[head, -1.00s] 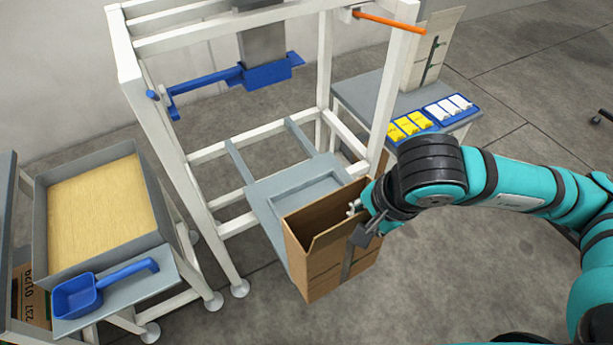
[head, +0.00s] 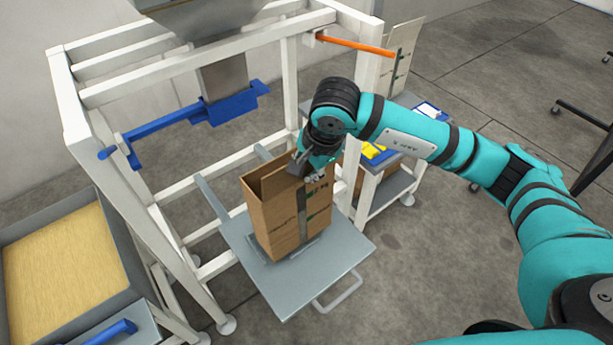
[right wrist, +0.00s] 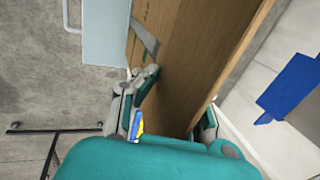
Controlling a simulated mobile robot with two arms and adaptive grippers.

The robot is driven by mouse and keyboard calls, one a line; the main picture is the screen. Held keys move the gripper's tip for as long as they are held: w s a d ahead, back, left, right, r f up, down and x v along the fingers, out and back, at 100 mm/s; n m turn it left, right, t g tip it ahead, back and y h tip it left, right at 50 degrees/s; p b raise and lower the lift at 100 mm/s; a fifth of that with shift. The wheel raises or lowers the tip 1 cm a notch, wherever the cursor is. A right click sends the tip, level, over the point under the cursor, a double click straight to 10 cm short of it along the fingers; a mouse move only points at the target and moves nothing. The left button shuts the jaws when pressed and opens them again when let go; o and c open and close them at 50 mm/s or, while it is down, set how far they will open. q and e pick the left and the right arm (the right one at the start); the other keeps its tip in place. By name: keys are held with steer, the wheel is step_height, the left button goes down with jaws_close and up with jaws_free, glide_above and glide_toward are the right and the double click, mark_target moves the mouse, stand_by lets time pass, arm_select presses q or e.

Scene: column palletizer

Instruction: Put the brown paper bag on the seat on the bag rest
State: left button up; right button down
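The open-topped brown paper bag (head: 275,220) is upright over the recessed seat (head: 316,243) of the grey bag rest (head: 345,262) in the head view. Its base covers most of the seat, and I cannot tell whether it touches the surface or hangs just above. My right gripper (head: 308,174) is shut on the upper right side of the bag. In the right wrist view the bag wall (right wrist: 185,60) runs between the fingers (right wrist: 175,105). My left gripper is not in view.
A white frame (head: 365,60) surrounds the rest's back, with a blue clamp bar (head: 160,132) and grey spout (head: 226,80) above. An orange rod (head: 355,45) sticks out at upper right. A tray of yellow grain (head: 60,265) stands left. A side table (head: 398,186) stands right.

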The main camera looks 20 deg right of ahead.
mark_target(292, 204)
steer(key=shift+w, duration=0.35)
steer(key=shift+w+f, duration=0.1)
steer(key=shift+f, duration=0.2)
step_height(292, 204, down, 2)
steer(key=shift+f+b, duration=0.2)
steer(key=shift+b, duration=0.35)
steer(key=shift+f, duration=0.35)
steer(key=c, duration=1.5)
jaws_free()
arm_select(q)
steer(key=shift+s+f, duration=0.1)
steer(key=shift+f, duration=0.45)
arm_select(e)
steer(key=shift+r, duration=0.1)
